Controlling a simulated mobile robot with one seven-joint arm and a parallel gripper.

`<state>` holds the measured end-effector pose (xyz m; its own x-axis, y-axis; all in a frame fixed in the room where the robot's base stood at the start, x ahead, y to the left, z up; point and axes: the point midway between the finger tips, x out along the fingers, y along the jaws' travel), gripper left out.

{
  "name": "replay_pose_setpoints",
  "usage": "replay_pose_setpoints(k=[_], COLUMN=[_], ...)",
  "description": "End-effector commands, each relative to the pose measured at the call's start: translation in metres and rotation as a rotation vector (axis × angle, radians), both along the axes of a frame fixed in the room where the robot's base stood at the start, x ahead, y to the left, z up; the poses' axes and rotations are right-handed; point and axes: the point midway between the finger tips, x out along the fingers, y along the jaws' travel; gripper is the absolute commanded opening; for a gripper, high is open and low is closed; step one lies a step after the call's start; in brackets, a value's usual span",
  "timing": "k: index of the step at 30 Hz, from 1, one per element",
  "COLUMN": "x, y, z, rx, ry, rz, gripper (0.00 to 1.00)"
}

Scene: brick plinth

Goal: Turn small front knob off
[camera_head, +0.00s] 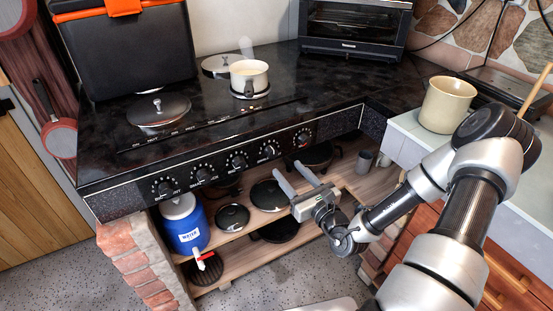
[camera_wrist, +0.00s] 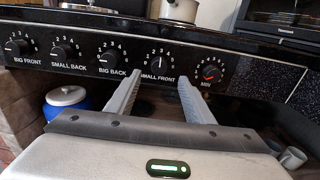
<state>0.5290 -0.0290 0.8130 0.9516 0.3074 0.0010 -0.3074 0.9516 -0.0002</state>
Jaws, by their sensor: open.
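The small front knob (camera_wrist: 158,63) is a dark dial on the stove's black front panel, with numbers around it and "SMALL FRONT" below. Its pointer looks roughly upright in the wrist view. In the head view it is the fourth knob from the left (camera_head: 268,152). My gripper (camera_head: 287,167) is open and empty, below and in front of the panel. In the wrist view its two fingers (camera_wrist: 160,76) point up at the panel, on either side of the small front label, apart from the knob.
Neighbouring knobs are the big back knob (camera_wrist: 110,56) and a red-marked knob (camera_wrist: 210,72). A steaming white pot (camera_head: 249,77) stands on the cooktop near small lights. Below, a wooden shelf (camera_head: 237,260) holds pans and a blue water jug (camera_head: 185,226). A beige pot (camera_head: 447,104) stands right.

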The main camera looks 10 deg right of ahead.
Motion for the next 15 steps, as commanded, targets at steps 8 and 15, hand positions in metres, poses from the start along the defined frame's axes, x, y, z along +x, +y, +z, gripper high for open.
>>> replay_pose_setpoints(k=[8,15], x=[0.054,0.077], y=[0.019,0.025], z=[-0.001,-0.001], rx=[0.001,0.0], ry=[-0.002,0.0], rz=[0.003,0.002], gripper=[0.48,0.48])
